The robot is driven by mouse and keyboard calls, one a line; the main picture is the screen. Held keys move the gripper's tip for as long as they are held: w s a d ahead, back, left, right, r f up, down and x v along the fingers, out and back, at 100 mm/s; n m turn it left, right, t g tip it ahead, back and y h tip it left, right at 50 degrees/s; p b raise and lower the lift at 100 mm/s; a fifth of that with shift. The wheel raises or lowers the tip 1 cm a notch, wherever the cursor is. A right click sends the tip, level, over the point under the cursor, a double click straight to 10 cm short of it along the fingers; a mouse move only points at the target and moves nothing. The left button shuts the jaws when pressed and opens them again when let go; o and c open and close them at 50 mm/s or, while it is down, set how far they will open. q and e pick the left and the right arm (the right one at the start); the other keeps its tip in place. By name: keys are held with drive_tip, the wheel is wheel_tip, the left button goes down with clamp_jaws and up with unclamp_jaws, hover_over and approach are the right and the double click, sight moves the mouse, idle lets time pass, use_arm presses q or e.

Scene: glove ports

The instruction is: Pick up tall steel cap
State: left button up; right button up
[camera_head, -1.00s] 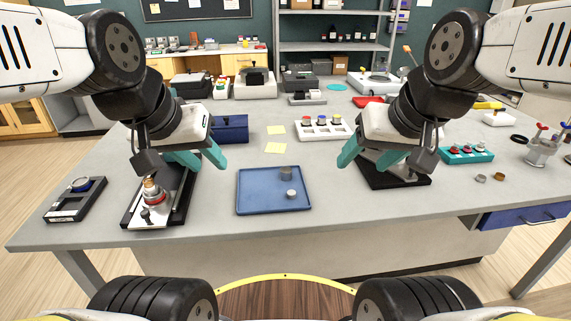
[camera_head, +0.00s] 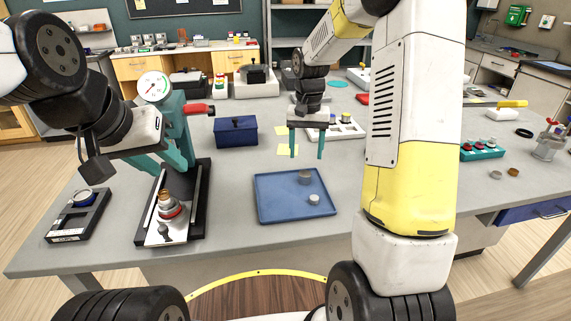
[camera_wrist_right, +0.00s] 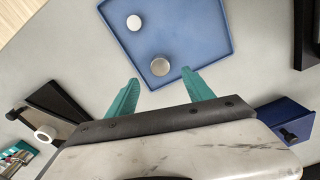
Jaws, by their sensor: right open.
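The taller grey steel cap (camera_head: 305,177) stands upright on the blue tray (camera_head: 262,206), toward its back right. A shorter, paler cap (camera_head: 314,199) stands in front of it. My right gripper (camera_head: 307,154) is open and empty, above and behind the tray, fingers pointing down. In the right wrist view, the tall cap (camera_wrist_right: 161,66) lies ahead of the open fingers (camera_wrist_right: 160,88), roughly midway between them sideways, not touching. The shorter cap (camera_wrist_right: 134,22) is farther off. My left gripper (camera_head: 164,166) looks open beside the press, partly confused with its teal body.
A press with a dial gauge (camera_head: 153,86) and red handle stands left of the tray, a brass-topped part (camera_head: 168,207) on its base. A dark blue box (camera_head: 236,138) and a white button tray (camera_head: 345,130) are behind.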

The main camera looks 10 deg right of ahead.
sight(305, 174)
drive_tip(key=shift+w+a+f, duration=0.1)
drive_tip(key=shift+w+f, duration=0.05)
drive_tip(key=shift+f, duration=0.7)
wheel_tip(305, 174, down, 7)
drive_tip(key=shift+r, duration=0.15)
drive_tip(key=shift+s, duration=0.2)
clamp_jaws()
